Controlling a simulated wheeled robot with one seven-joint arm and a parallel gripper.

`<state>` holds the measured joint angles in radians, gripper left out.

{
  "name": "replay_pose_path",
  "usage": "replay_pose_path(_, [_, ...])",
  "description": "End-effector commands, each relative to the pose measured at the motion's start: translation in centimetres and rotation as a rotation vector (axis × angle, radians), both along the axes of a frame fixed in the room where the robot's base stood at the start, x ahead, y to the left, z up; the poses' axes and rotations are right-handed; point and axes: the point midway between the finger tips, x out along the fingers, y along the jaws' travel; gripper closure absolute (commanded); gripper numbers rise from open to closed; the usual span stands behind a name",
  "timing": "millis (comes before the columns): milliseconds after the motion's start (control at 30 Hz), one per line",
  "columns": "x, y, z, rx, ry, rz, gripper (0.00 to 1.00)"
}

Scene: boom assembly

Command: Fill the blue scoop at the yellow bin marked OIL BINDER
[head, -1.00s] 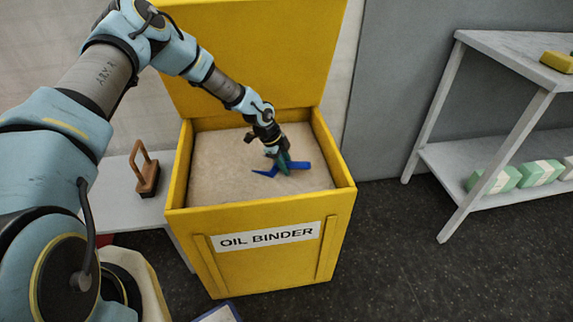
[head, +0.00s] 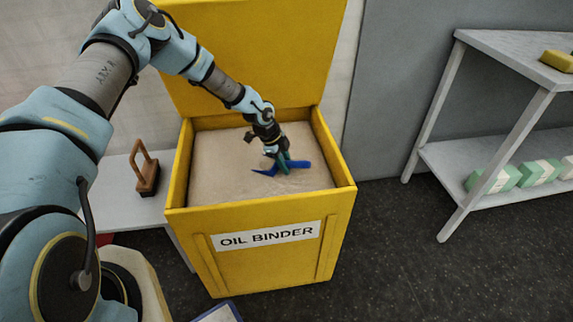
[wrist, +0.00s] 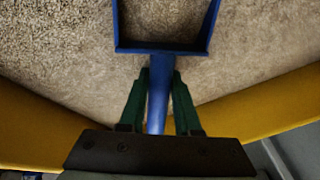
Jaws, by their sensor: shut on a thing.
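The yellow bin (head: 263,255) marked OIL BINDER stands in the middle of the head view with its lid raised at the back. Beige granules (head: 228,160) fill it to a little below the rim. My gripper (head: 282,162) is inside the bin's opening, shut on the handle of the blue scoop (head: 297,165). In the wrist view the green fingers of my gripper (wrist: 159,90) clasp the scoop's blue handle, and the scoop's blue frame (wrist: 165,47) points away from me. Beige shows inside the frame; I cannot tell whether it is a load in the scoop.
A low pale table (head: 120,200) at the left bears a brown block with a handle (head: 147,175). A grey shelf unit (head: 450,155) at the right holds pale green boxes (head: 495,180) and a yellow item (head: 557,60). Dark floor lies open between bin and shelf.

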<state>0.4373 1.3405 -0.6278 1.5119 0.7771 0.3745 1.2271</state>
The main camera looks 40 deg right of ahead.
Motion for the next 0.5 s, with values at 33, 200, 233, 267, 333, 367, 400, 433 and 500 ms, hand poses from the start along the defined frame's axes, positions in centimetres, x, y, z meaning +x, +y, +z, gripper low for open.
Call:
replay_pose_path(33, [-0.08,-0.10,-0.16,0.002,-0.005,-0.004,1.00])
replay_pose_path(200, [-0.43,-0.22,-1.02,0.026,-0.036,-0.014,1.00])
replay_pose_path(233, [-0.49,-0.23,-1.12,0.032,-0.043,-0.014,1.00])
replay_pose_path(267, [-0.51,-0.26,-1.10,0.035,-0.049,-0.012,1.00])
replay_pose_path(333, [-0.49,-0.31,-1.05,0.042,-0.065,-0.010,1.00])
replay_pose_path(367, [-0.49,-0.32,-1.01,0.045,-0.070,-0.008,1.00])
replay_pose_path(400, [-0.48,-0.33,-0.87,0.047,-0.076,-0.006,1.00])
replay_pose_path(433, [-0.45,-0.29,-0.81,0.049,-0.080,-0.006,1.00])
replay_pose_path(500, [-0.46,-0.35,-0.39,0.050,-0.085,-0.002,1.00])
